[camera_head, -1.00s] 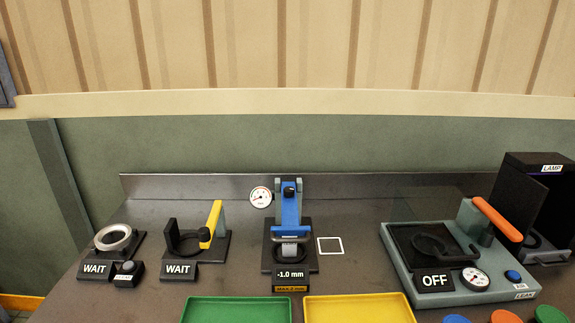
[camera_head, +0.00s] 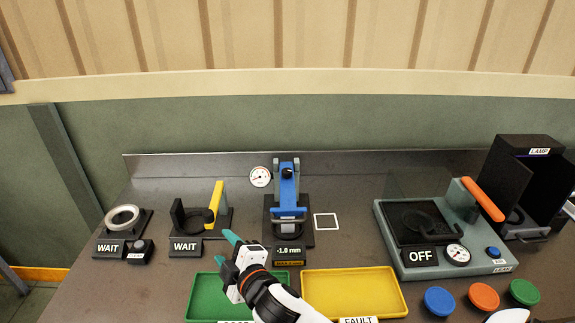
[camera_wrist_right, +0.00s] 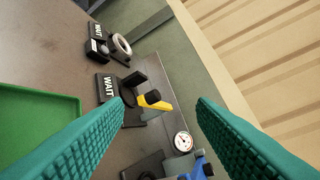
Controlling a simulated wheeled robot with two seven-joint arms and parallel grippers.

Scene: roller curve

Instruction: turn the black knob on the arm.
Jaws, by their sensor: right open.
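A blue arm (camera_head: 288,195) stands on a black base (camera_head: 306,238) at the back middle of the bench. The black knob (camera_head: 287,173) sits near the top of the blue arm. A display (camera_head: 289,250) in front reads -1.0 mm. My right gripper (camera_head: 226,251) has teal fingers and is open and empty, in front and to the left of the blue arm, apart from it. In the right wrist view the blue arm (camera_wrist_right: 199,167) shows at the bottom edge, partly cut off, between the open fingers.
A round gauge (camera_head: 260,177) stands beside the blue arm. A fixture with a yellow lever (camera_head: 216,199) stands to the left. A green tray (camera_head: 203,296) lies below my right gripper, a yellow tray (camera_head: 352,288) beside it. A grey leak tester (camera_head: 390,237) stands to the right.

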